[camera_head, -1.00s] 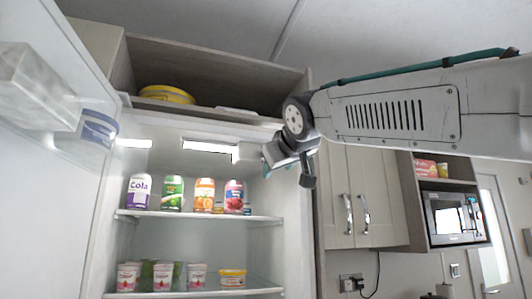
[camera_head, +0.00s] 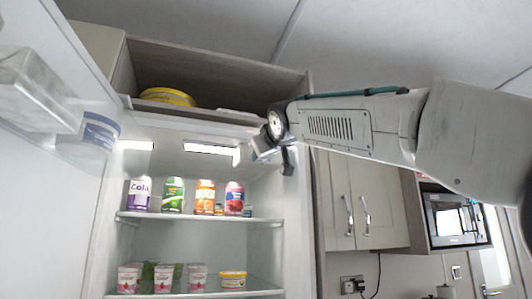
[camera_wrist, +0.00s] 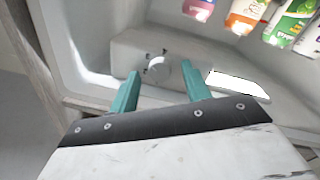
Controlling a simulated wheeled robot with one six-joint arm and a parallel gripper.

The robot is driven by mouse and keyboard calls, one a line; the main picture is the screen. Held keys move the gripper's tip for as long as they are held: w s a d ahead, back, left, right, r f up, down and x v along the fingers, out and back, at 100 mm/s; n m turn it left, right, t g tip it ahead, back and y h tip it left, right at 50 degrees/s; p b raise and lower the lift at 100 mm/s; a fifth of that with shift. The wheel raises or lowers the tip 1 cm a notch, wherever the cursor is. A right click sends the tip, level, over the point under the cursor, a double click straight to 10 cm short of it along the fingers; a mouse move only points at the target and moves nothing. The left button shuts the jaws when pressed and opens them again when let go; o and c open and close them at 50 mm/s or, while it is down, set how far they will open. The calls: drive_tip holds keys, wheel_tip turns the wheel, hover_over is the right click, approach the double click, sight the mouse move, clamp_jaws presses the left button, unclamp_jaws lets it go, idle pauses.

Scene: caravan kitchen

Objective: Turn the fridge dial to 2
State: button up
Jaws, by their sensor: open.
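The fridge dial (camera_wrist: 157,66) is a pale round knob on a light housing (camera_wrist: 126,48) inside the fridge. In the wrist view it lies just ahead of and between my fingertips. Small dark marks sit around it, too small to read. My gripper (camera_wrist: 161,78) is open, with one teal finger on each side of the dial's line. I cannot tell whether the fingers touch the dial. In the head view my gripper (camera_head: 254,152) is at the upper right of the fridge opening, and the dial cannot be made out there.
The open fridge door (camera_head: 45,190) stands at the left. Several cans stand on the upper shelf (camera_head: 200,217), with yogurt pots on the lower shelf (camera_head: 190,295). A bright light strip (camera_wrist: 238,83) lies right of the dial. A cupboard (camera_head: 365,200) stands right of the fridge.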

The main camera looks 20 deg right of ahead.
drive_tip(key=c, duration=1)
drive_tip(key=shift+n, duration=0.3)
drive_tip(key=n, duration=1.1)
drive_tip(key=shift+f+t+y, duration=0.2)
drive_tip(key=shift+t+y, duration=0.1)
drive_tip(key=shift+t, duration=0.1)
drive_tip(key=shift+n, duration=0.4)
drive_tip(key=o, duration=1)
